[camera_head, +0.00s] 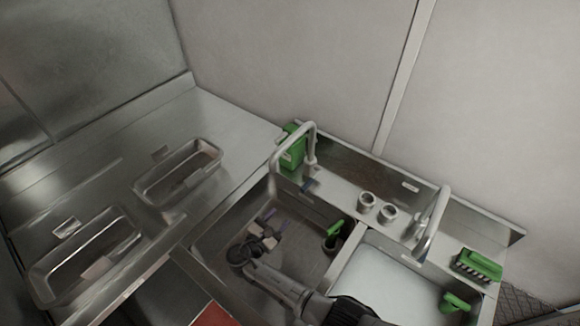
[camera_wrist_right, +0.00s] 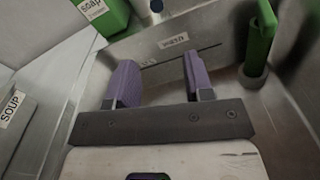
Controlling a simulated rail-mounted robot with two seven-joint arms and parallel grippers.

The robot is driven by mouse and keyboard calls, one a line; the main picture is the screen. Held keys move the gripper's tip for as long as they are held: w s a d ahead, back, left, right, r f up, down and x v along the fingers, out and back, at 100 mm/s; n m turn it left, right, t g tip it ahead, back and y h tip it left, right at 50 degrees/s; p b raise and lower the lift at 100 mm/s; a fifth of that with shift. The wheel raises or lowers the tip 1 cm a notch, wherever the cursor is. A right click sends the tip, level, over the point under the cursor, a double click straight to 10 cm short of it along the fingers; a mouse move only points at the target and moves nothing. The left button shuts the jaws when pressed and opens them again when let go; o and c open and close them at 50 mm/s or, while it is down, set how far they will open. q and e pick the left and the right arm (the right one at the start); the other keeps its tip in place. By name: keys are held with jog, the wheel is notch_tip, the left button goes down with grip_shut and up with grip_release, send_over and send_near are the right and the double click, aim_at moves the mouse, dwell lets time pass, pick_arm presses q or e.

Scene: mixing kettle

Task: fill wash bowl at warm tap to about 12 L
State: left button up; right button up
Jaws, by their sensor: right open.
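The left sink bowl (camera_head: 215,240) is a grey steel basin. Its floor looks bare, with no clear water surface. A curved tap (camera_head: 297,128) stands behind it, and I see no stream from the spout. A small blue part (camera_head: 308,185) sits by the tap's base. My right gripper (camera_head: 264,222) is low over or inside this bowl. In the right wrist view its purple fingers (camera_wrist_right: 157,78) are apart with nothing between them, facing a labelled steel wall. My left gripper is not in view.
The right bowl (camera_head: 375,285) has a pale, smooth surface like liquid, with a second tap (camera_head: 432,228) behind. A green soap box (camera_head: 292,148), two metal cups (camera_head: 367,201), a green brush (camera_head: 480,265) and a green-handled item (camera_head: 333,236) stand around. Trays (camera_head: 180,172) lie left.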

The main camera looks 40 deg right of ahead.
aim_at(303, 188)
jog(key=w+d+n+b, duration=0.1)
jog(key=d, duration=0.3)
jog(key=w+d+n+b, duration=0.1)
jog(key=d+n+b, duration=0.1)
jog(key=d, duration=0.2)
jog(key=w+d+n+b, duration=0.1)
jog(key=w+d, duration=0.1)
jog(key=d, duration=0.2)
jog(key=shift+d+r+n+h, duration=0.2)
jog(key=shift+r+n+h, duration=0.1)
jog(key=shift+r+n, duration=0.1)
jog(key=shift+w+d+r, duration=0.1)
jog(key=shift+d, duration=0.1)
jog(key=shift+w+d, duration=0.1)
jog(key=shift+d, duration=0.2)
